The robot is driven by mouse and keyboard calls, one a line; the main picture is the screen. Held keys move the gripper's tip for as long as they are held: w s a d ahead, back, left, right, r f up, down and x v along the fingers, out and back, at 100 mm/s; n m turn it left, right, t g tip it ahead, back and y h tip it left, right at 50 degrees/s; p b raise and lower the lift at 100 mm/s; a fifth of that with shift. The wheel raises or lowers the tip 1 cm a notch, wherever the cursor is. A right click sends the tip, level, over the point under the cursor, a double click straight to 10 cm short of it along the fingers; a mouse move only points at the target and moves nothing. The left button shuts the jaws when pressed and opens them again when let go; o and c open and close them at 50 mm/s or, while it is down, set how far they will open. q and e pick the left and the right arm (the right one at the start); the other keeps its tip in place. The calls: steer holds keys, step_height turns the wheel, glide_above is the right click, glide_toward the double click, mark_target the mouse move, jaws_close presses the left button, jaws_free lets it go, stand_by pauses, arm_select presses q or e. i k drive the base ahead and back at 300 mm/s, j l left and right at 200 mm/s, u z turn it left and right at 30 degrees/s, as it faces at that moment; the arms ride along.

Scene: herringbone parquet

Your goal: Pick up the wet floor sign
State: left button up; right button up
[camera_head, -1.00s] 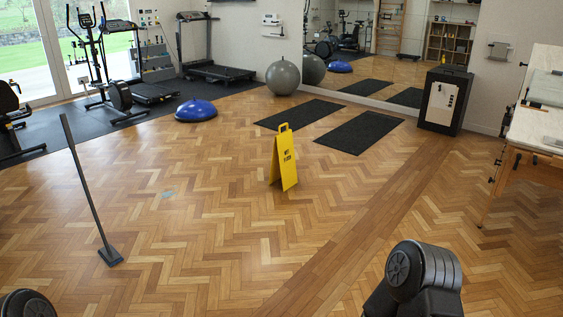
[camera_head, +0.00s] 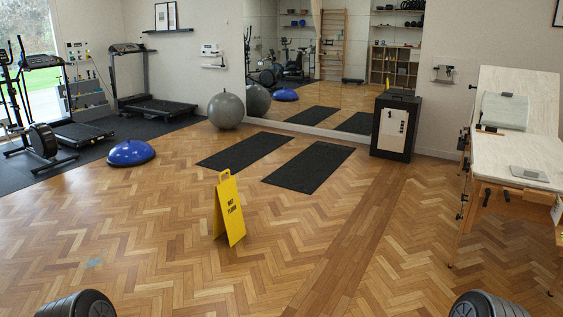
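The yellow wet floor sign (camera_head: 230,212) stands upright and open on the parquet, near the middle of the head view and a little left of centre. It has dark lettering on its face and a handle loop at the top. Nothing touches it. Dark rounded parts of my own arms show at the bottom left and bottom right edges. Neither of my grippers is in view.
Two black mats (camera_head: 308,169) lie behind the sign. A blue balance dome (camera_head: 131,152) and a grey ball (camera_head: 226,111) are further back left. A black cabinet (camera_head: 396,126) stands at the mirror's right end. A treatment table (camera_head: 517,157) is at right. Floor around the sign is clear.

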mark_target(228, 212)
steer(key=i, duration=2.8)
steer(key=i+l, duration=0.1)
steer(key=i, duration=0.55)
steer(key=i+l+u, duration=0.1)
steer(key=i, duration=0.6)
steer(key=i+l, duration=0.2)
steer(key=i, duration=0.45)
steer(key=j+u, duration=0.05)
